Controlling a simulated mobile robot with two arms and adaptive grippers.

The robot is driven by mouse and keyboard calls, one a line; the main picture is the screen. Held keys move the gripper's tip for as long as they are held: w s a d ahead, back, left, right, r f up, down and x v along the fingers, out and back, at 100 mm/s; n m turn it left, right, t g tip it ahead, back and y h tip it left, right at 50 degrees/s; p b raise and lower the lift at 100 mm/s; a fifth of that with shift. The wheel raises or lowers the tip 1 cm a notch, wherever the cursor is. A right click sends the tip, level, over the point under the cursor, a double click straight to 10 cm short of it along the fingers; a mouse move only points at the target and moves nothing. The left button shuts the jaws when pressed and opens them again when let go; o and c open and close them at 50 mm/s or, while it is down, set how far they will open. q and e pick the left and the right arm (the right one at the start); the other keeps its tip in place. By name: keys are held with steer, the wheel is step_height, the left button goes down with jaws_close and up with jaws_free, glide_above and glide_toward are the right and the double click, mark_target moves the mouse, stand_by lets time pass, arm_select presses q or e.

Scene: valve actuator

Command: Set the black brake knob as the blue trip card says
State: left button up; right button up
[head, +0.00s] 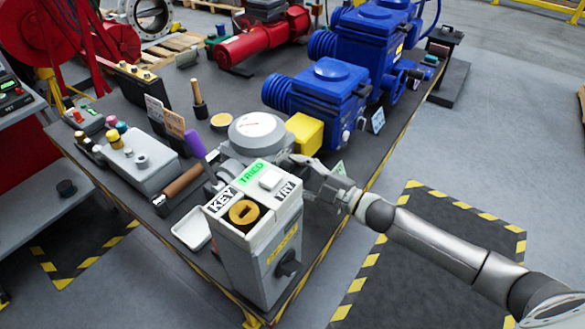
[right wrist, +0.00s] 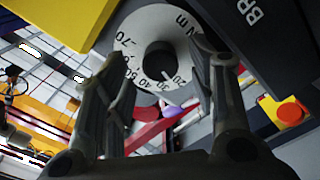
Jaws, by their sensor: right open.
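The black brake knob (right wrist: 159,60) sits at the centre of a white dial (right wrist: 133,28) with printed numbers and "N m" in the right wrist view. Its exact setting is hard to read. My right gripper (right wrist: 158,75) is open, with one finger on each side of the knob's line and nothing between them. I cannot tell whether a fingertip touches the dial. In the head view my right gripper (head: 304,164) is beside the round gauge, behind the grey key box; the brake knob cannot be made out there. A small blue-edged card (head: 377,120) stands by the blue actuators, its text unreadable. My left gripper is not seen.
The grey key box (head: 250,265) stands at the table's near corner with another black knob (head: 288,263) on its side. A yellow block (head: 304,132) and a blue actuator (head: 330,95) are close behind my right gripper. The floor to the right is open.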

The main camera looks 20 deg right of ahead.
steer(key=shift+x, duration=0.85)
steer(key=c, duration=1)
steer(key=shift+p, duration=0.3)
steer(key=shift+m+p, duration=0.45)
steer(key=shift+m, duration=0.65)
steer(key=shift+m+p, duration=0.55)
steer(key=shift+m, duration=1.15)
